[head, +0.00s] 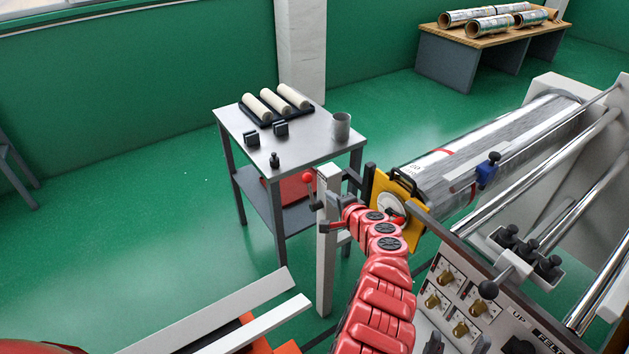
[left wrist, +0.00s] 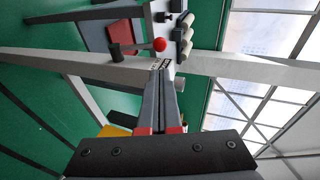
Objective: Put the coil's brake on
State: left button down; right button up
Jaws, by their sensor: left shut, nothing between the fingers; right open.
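The foil coil (head: 478,150) is a big silver roll lying along the machine at the right of the head view. A short lever with a red ball knob (head: 308,177) sits on the side of a pale upright post (head: 327,265) near the coil's end. The red knob (left wrist: 160,44) and the post (left wrist: 225,64) also show in the left wrist view. The lever stands roughly upright. My left gripper (head: 333,201) is shut and empty, its fingertips (left wrist: 161,68) close to the labelled post top, beside the knob. I cannot tell if they touch.
A yellow plate (head: 384,186) with a round dial stands at the coil's near end. A grey side table (head: 233,121) with pale rolls and a cup (head: 341,126) stands behind the post. A control panel (head: 455,299) is to the right. Green floor is clear at left.

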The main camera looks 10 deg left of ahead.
pick_arm(q)
jog(key=b, duration=0.1)
send_near(307, 177)
notch_tip(307, 177, down, 2)
jog(key=w+a, duration=0.1)
jog(key=w, duration=0.2)
jog(key=shift+w+a+f+b, duration=0.35)
jog(key=shift+w+a+b, duration=0.05)
jog(key=shift+a+b, duration=0.1)
jog(key=shift+w+a+f+b, duration=0.15)
jog(key=shift+w+f+b, duration=0.1)
jog(key=shift+b, duration=0.15)
jog(key=shift+w+a+b, duration=0.25)
jog(key=shift+w+b, duration=0.15)
jog(key=shift+w, duration=0.05)
jog(key=w+a+b, duration=0.1)
jog(key=b, duration=0.2)
jog(key=w+a+g+b, duration=0.1)
jog(key=b, duration=0.2)
jog(key=shift+w+a+f+h+b, duration=0.15)
jog(key=shift+f+h+b, duration=0.15)
jog(key=shift+f, duration=0.1)
jog(key=shift+r, duration=0.4)
